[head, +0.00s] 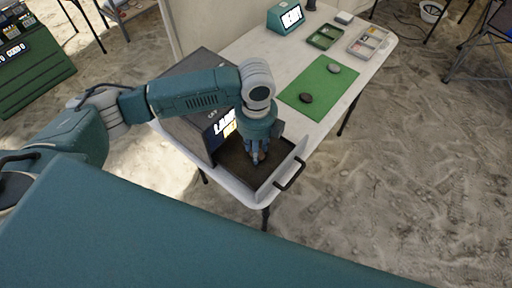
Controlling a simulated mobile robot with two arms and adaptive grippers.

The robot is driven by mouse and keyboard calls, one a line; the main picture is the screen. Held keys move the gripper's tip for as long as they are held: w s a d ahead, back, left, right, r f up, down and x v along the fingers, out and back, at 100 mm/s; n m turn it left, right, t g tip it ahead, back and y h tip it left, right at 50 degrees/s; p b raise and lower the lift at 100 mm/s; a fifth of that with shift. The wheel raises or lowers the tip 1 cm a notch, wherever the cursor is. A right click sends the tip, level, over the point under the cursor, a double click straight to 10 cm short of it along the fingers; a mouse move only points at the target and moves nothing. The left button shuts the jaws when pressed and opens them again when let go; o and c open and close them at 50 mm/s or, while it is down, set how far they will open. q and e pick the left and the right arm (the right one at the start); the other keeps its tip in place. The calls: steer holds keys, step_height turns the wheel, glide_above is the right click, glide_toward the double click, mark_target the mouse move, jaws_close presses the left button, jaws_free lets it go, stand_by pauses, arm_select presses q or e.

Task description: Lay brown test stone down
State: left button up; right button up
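My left gripper (256,160) points down into an open drawer (231,168) with a dark inner floor. A small brown thing, likely the brown test stone (263,155), shows at its fingertips and is mostly hidden by them. I cannot tell whether the fingers are closed on it or whether it touches the drawer floor. My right gripper is not in view.
The drawer's front has a dark handle (290,174) and belongs to a grey cabinet (183,130) on the white table (248,50). A green mat (310,82) holds a dark stone (306,98) and a grey stone (334,68). Trays (324,37) stand at the back.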

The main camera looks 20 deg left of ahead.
arm_select(q)
steer(key=shift+f, duration=0.15)
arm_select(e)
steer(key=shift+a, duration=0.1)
arm_select(q)
steer(key=o, duration=1)
steer(key=shift+o, duration=0.6)
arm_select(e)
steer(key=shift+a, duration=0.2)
arm_select(q)
step_height(320, 180, up, 12)
steer(key=shift+r, duration=0.2)
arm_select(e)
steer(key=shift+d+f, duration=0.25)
